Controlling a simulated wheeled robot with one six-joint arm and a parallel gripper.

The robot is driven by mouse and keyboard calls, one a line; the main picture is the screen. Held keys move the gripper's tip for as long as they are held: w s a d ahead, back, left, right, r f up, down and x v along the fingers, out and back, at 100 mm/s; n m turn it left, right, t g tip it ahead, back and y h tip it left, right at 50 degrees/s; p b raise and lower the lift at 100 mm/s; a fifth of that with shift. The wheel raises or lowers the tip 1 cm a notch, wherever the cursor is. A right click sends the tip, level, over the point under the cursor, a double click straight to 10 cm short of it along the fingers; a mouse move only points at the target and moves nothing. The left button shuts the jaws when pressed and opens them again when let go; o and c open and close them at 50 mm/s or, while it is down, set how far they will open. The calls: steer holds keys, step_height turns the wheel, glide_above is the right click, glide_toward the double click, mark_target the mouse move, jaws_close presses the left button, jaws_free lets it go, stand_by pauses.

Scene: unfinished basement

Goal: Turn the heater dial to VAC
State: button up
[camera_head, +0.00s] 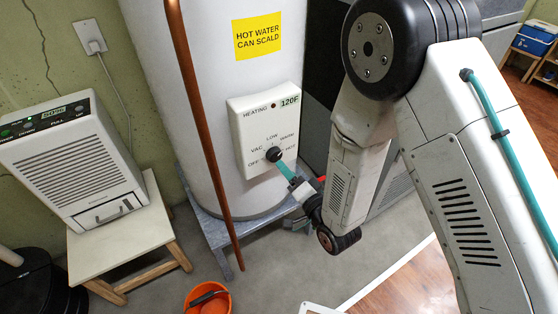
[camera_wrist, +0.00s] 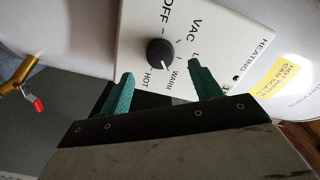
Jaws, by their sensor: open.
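The black round heater dial (camera_head: 273,154) is on the white control panel (camera_head: 264,120) on the water heater's front, marked OFF, VAC, LOW, WARM and HOT. In the wrist view the dial (camera_wrist: 160,52) has a white pointer mark that appears to point near WARM, not VAC. My gripper (camera_head: 283,168) is at the lower right of the dial in the head view. In the wrist view my gripper (camera_wrist: 162,68) has its green fingers apart and empty, with the dial ahead between the fingertips. I cannot tell whether either finger touches it.
A copper pipe (camera_head: 198,120) runs down left of the panel. A brass valve with a red handle (camera_wrist: 22,80) shows in the wrist view. A dehumidifier (camera_head: 75,160) stands on a stool (camera_head: 125,238) to the left. An orange bucket (camera_head: 225,292) is on the floor.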

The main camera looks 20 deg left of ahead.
mark_target(276, 157)
steer(key=x, duration=0.6)
steer(key=c, duration=1)
